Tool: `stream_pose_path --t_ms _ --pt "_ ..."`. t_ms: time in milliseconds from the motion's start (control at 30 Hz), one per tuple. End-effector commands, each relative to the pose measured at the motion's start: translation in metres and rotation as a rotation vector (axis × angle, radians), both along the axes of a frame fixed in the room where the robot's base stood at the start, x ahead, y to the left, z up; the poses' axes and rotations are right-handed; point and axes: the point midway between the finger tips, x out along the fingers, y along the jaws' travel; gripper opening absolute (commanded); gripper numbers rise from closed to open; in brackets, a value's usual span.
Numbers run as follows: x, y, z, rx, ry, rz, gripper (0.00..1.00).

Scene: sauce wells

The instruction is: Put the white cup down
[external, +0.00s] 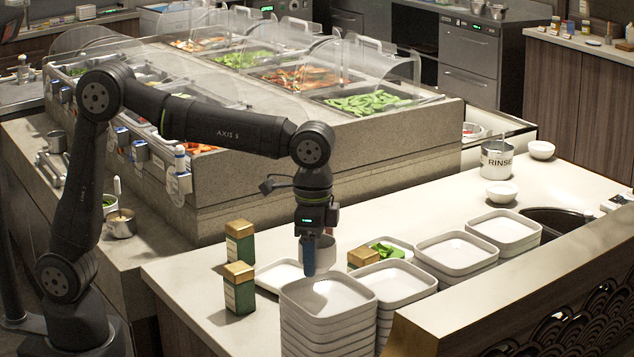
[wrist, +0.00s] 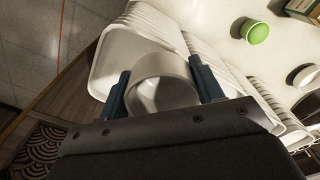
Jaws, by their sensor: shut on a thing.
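The white cup (external: 326,256) is between the blue fingers of my gripper (external: 315,258), partly hidden by the near finger in the external view. In the wrist view my gripper (wrist: 162,88) is shut on the cup (wrist: 165,70), with a finger on each side. I look toward its open mouth, and the inside looks empty. The cup is held over the white square dishes, above or just behind the front stack (external: 328,294). I cannot tell how much room is under it.
More dish stacks (external: 455,251) run to the right. Two green boxes with gold tops (external: 239,287) stand left of the front stack. A flat white dish (external: 275,277) lies behind it. A rinse pot (external: 496,160) and small bowls stand farther back. Bare counter (external: 400,205) lies behind the stacks.

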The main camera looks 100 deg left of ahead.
Motion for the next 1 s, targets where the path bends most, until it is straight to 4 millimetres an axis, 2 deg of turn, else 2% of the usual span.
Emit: stream_pose_path --t_ms 300,367,567,767,867,1000 --pt "0.000 0.000 0.005 0.000 -0.002 0.001 0.37" --pt "0.001 0.000 0.012 0.000 -0.003 0.001 0.37" --pt "0.001 0.000 0.049 0.000 -0.005 0.001 0.37" --pt "0.015 0.036 0.053 0.000 0.000 0.093 0.37" --pt "0.023 0.061 0.056 0.000 0.000 0.156 0.37" --pt "0.034 0.112 0.059 0.000 0.001 0.276 0.37"
